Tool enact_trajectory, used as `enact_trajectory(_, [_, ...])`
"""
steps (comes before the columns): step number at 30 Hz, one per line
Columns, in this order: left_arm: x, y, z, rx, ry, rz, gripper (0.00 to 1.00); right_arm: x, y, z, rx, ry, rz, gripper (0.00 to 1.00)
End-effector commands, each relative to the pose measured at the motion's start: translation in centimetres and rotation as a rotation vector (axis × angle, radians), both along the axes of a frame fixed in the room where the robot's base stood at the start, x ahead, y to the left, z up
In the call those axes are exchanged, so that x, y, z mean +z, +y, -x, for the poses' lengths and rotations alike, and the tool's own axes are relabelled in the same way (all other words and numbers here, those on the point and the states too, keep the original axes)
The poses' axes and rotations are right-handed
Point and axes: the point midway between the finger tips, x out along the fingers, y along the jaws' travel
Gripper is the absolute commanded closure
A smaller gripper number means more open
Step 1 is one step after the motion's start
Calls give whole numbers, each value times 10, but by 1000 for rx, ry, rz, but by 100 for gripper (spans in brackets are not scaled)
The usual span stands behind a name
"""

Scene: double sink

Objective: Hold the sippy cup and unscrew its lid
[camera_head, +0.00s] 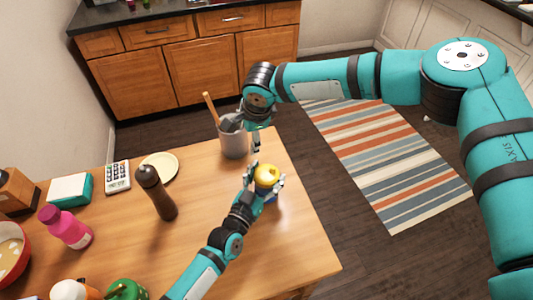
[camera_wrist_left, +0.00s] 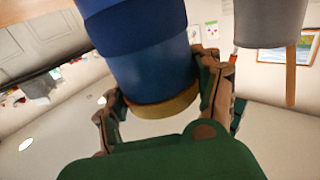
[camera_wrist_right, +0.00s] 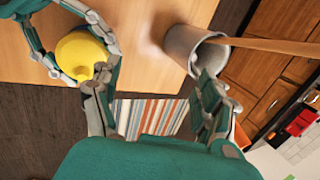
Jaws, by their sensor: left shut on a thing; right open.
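The sippy cup has a blue body (camera_head: 271,198) and a yellow lid (camera_head: 267,173). It is upright near the table's right edge; I cannot tell whether its base touches the table. My left gripper (camera_head: 265,178) is shut around the cup, with fingers on both sides. In the left wrist view the blue body (camera_wrist_left: 150,55) and yellow band (camera_wrist_left: 165,106) lie between the fingers. In the right wrist view the lid (camera_wrist_right: 80,56) is left of my right gripper (camera_wrist_right: 152,92). My right gripper (camera_head: 256,143) is open and empty, pointing down behind the cup, beside the utensil holder.
A grey utensil holder (camera_head: 233,147) with a wooden-handled tool stands behind the cup, close to my right gripper. A brown pepper mill (camera_head: 156,192), a plate (camera_head: 160,166), a calculator (camera_head: 117,177) and a pink bottle (camera_head: 66,227) stand to the left.

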Motion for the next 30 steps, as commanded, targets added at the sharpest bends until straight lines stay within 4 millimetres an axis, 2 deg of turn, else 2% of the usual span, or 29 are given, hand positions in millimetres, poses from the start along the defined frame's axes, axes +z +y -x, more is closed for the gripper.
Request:
enact_trajectory(3, [0,0,0,0,0,0,100,-9,-24,28,-214,176,50,23])
enact_trajectory(9, [0,0,0,0,0,0,100,-13,-44,58,-407,332,108,23])
enact_trajectory(14, [0,0,0,0,0,0,100,-25,-46,63,-438,357,119,23])
enact_trajectory(24, [0,0,0,0,0,0,100,-76,-46,63,-436,355,118,23])
enact_trajectory(30, [0,0,0,0,0,0,100,-91,-46,62,-434,353,116,23])
